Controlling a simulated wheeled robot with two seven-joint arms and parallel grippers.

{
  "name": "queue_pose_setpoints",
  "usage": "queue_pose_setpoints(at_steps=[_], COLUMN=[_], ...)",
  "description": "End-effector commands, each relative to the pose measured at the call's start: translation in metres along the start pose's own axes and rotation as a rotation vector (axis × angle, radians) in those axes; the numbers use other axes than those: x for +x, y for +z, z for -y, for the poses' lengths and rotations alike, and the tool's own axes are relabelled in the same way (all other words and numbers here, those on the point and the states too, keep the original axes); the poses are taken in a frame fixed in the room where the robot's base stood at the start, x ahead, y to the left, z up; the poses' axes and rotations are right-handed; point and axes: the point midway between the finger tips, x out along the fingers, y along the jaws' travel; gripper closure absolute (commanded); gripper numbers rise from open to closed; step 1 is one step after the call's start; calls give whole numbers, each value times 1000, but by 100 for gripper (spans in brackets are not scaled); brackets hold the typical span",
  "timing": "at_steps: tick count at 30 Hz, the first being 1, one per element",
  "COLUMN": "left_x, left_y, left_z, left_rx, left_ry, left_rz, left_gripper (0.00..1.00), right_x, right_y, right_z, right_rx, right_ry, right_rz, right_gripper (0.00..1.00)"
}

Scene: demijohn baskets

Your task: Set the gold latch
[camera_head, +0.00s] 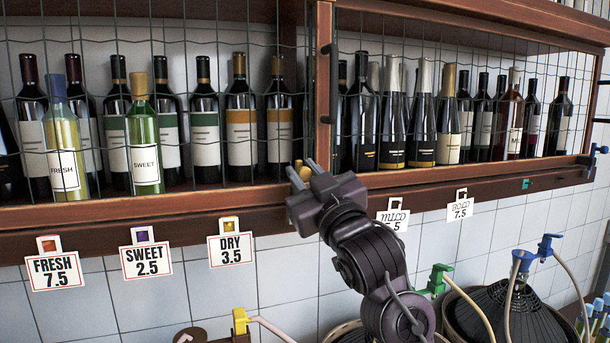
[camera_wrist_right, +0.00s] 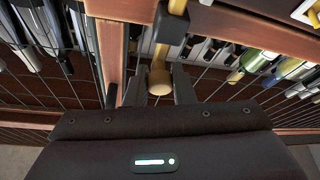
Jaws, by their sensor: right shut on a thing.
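The gold latch (camera_wrist_right: 161,76) shows in the right wrist view as a gold rod with a round knob, running through a dark block. Its knob lies between the two fingers of my right gripper (camera_wrist_right: 160,90), which is shut on it. In the head view my right gripper (camera_head: 307,172) is at the lower rail of the shelf, beside the wooden post. Only a small gold bit of the latch shows there above the fingers; the rest is hidden. My left gripper is not in view.
Wire mesh doors front the wooden shelf (camera_head: 150,213) with several wine bottles behind. A yellow FRESH bottle (camera_head: 62,150) and green SWEET bottle (camera_head: 143,150) stand at left. Price tags hang below, including DRY (camera_head: 231,247). Demijohn baskets (camera_head: 508,318) with taps stand at lower right.

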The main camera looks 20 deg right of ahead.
Motion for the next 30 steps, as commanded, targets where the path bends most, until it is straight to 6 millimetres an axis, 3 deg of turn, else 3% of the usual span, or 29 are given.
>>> queue_pose_setpoints(at_steps=[5,12,21,22,26,30], left_x=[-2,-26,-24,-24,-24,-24], left_y=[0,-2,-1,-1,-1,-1], left_z=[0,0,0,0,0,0], left_rx=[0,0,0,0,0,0], left_ry=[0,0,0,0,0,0], left_rz=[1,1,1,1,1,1], left_gripper=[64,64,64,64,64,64], right_x=[1,12,12,12,12,12], right_y=[-3,-30,-33,-33,-32,-31], right_z=[-1,-11,-12,-12,-12,-11], right_rx=[0,-1,1,1,1,0], right_ry=[0,0,3,4,3,2], right_rz=[0,0,-6,-6,-5,-3], right_gripper=[100,100,100,75,58,56])
